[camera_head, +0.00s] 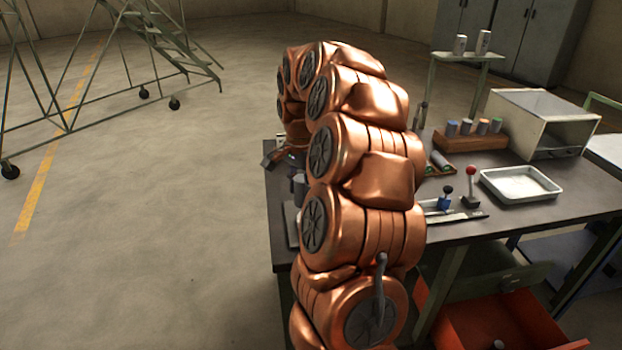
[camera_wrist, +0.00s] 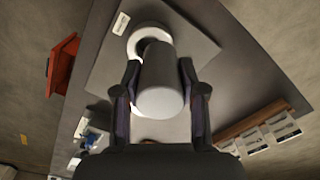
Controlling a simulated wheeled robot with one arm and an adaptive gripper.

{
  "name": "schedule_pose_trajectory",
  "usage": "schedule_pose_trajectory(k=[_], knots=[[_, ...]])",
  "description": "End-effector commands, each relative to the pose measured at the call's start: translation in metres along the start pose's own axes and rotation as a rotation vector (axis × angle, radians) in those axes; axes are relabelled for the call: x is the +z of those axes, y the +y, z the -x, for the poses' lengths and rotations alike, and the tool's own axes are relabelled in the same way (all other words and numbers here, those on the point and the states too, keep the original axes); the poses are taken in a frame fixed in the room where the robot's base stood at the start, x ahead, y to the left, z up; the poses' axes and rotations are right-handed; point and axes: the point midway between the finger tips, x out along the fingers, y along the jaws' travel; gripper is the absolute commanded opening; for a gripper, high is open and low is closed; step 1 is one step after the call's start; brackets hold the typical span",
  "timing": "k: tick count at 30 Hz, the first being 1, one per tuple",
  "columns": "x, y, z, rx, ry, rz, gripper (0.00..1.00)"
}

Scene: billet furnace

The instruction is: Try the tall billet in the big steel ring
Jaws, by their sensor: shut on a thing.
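A grey cylindrical billet (camera_wrist: 160,92) is between the two dark fingers of my gripper (camera_wrist: 158,70) in the wrist view. My gripper is shut on it. A pale steel ring (camera_wrist: 137,38) lies beyond the billet, on a grey plate (camera_wrist: 195,48). The billet's far end overlaps the ring's opening in this view; I cannot tell whether it is above the ring or inside it. In the head view, my copper arm hides most of the gripper (camera_head: 284,159) and the work spot at the bench's left end.
The bench (camera_head: 590,192) holds a wooden rack (camera_head: 470,142) with several coloured-top billets, a pale open box (camera_head: 545,115), a metal tray (camera_head: 520,184) and a red-knobbed lever (camera_head: 471,172). An open orange drawer (camera_head: 480,320) sticks out below.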

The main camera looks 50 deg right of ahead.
Motion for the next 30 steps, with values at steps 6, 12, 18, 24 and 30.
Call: schedule_pose_trajectory(k=[6,12,18,24,30], knots=[[-0.017,0.016,0.014,-0.005,0.000,-0.112,0.00],[-0.018,0.017,0.011,-0.003,-0.001,-0.121,0.00],[-0.018,0.017,0.001,-0.003,-0.001,-0.120,0.00],[-0.018,0.016,-0.012,-0.005,0.000,-0.119,0.00],[-0.018,0.017,-0.026,-0.003,0.000,-0.118,0.00]])
